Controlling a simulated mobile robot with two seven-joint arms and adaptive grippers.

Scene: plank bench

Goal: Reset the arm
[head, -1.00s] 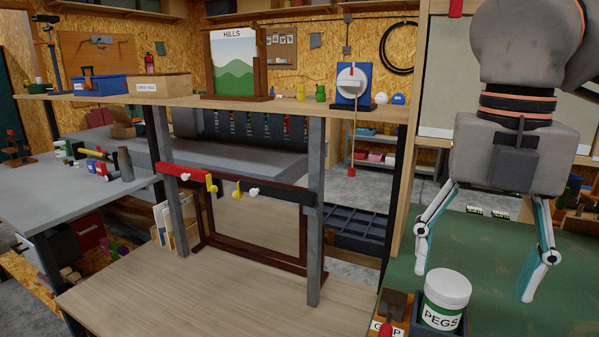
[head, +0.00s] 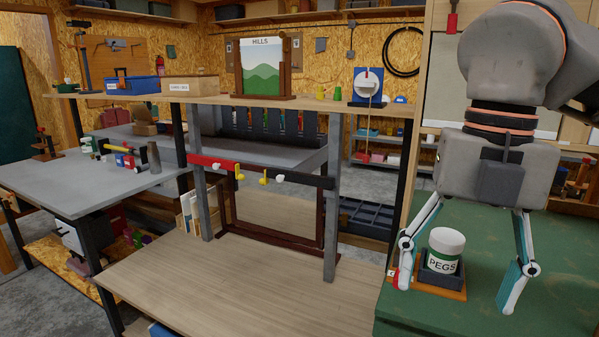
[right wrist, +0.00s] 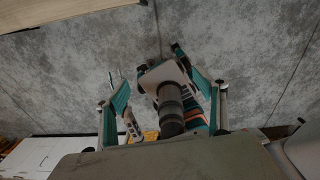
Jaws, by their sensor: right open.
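My right gripper (head: 458,290) hangs from the upper right in the head view with its two fingers spread wide, open and empty. In the picture the white PEGS jar (head: 446,252) appears between the fingers; I cannot tell the depth between them. In the right wrist view the open fingers (right wrist: 163,95) show against grey floor, with parts of my own body between them. My left gripper is not seen in the head view.
A shelf holds the HILLS picture (head: 263,75), a white dial (head: 369,82) with a hanging cord, a blue box (head: 134,90) and small figures. The plank bench top (head: 240,285) is clear.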

